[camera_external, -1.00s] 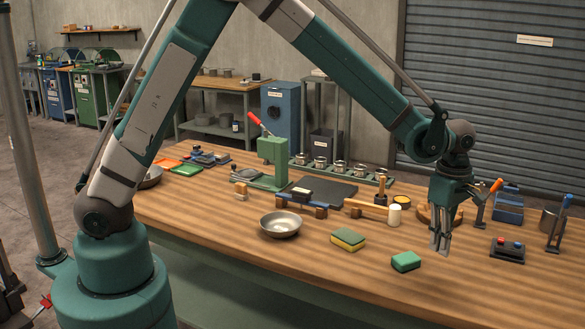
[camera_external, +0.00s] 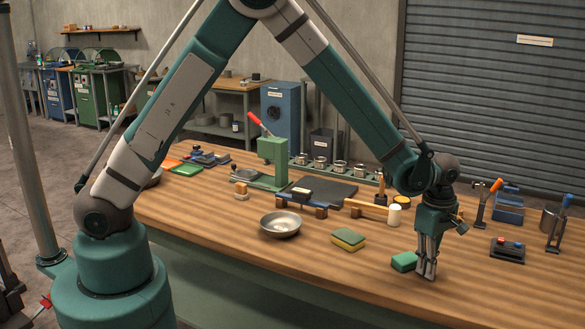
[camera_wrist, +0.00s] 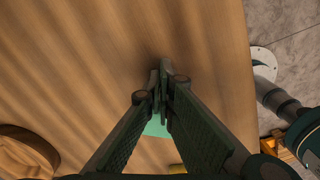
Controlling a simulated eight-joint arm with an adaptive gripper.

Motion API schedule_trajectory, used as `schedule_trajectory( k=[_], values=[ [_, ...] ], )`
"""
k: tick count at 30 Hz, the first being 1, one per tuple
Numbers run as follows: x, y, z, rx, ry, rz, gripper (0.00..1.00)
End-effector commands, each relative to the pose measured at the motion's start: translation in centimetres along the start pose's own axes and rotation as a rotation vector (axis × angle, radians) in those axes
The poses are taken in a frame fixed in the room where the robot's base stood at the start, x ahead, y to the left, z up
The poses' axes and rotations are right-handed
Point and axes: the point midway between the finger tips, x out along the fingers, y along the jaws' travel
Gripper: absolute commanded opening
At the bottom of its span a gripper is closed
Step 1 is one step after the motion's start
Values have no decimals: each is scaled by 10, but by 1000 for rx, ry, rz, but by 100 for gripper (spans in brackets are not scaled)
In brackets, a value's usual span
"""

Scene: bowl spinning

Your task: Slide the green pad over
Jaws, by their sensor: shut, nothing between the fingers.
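The green pad (camera_external: 404,261) is a small green block lying flat on the wooden table, toward its front right. My gripper (camera_external: 427,277) is shut and empty, pointing down just right of the pad, with its fingertips low near the tabletop. In the external view the fingers overlap the pad's right edge, and I cannot tell whether they touch it. In the wrist view the shut fingers (camera_wrist: 161,80) partly hide the green pad (camera_wrist: 155,128), which shows between and behind them.
A yellow-and-green sponge (camera_external: 348,240) and a metal bowl (camera_external: 281,223) are left of the pad. The table's front is clear.

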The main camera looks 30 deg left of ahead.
Motion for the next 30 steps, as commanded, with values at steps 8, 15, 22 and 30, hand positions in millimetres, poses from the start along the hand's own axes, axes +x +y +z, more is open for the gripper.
schedule_trajectory(
  k=[8,15,22,30],
  values=[
    [0,0,-11,1,0,0,0],
    [0,0,-12,1,0,0,0],
    [1,0,-21,-1,0,0,0],
    [2,0,-68,-3,0,0,0]
  ],
)
